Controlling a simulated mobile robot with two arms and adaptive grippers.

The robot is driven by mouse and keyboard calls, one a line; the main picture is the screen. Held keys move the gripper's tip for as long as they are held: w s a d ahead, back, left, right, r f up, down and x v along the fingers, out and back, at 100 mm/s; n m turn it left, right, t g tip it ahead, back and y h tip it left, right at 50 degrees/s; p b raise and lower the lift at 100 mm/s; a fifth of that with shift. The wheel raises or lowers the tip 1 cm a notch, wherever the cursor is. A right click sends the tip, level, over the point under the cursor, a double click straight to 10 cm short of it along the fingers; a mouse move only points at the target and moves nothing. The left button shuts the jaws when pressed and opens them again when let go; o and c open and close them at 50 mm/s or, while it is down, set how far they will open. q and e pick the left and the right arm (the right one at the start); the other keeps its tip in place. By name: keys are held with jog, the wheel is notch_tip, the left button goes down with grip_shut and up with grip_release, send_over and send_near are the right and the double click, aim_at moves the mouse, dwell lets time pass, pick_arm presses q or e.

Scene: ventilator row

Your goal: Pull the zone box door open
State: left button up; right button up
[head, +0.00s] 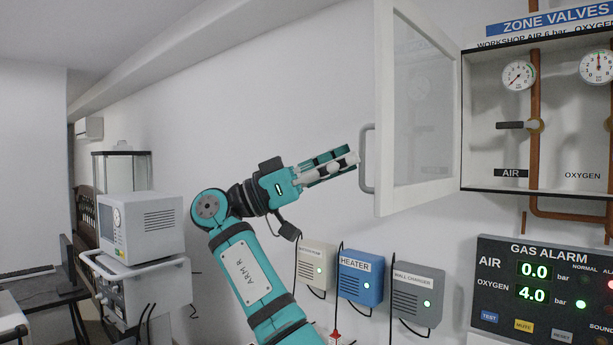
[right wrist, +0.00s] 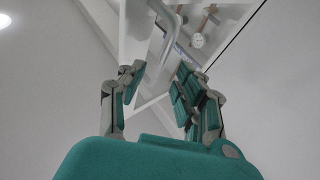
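The zone box door (head: 384,110) is a white-framed glass panel. It stands swung well out from the zone valve box (head: 500,130), so the box interior shows on the right. A grey bar handle (head: 367,158) is on the door's free edge. My right gripper (head: 352,161) is just left of the handle, fingers pointing at it. In the right wrist view its fingers (right wrist: 160,76) are apart with nothing between them, and the handle (right wrist: 174,38) lies beyond the fingertips. They look apart from the handle. My left gripper is not in view.
Inside the box are gauges (head: 519,75), copper pipes and a valve lever (head: 510,125). Below the door are a blue heater box (head: 360,278) and a grey wall charger (head: 416,295). A gas alarm panel (head: 545,290) is at lower right. A monitor cart (head: 140,230) stands left.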

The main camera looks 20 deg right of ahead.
jog(key=v, duration=0.8)
jog(key=shift+a, duration=0.3)
jog(key=shift+w+f, duration=0.1)
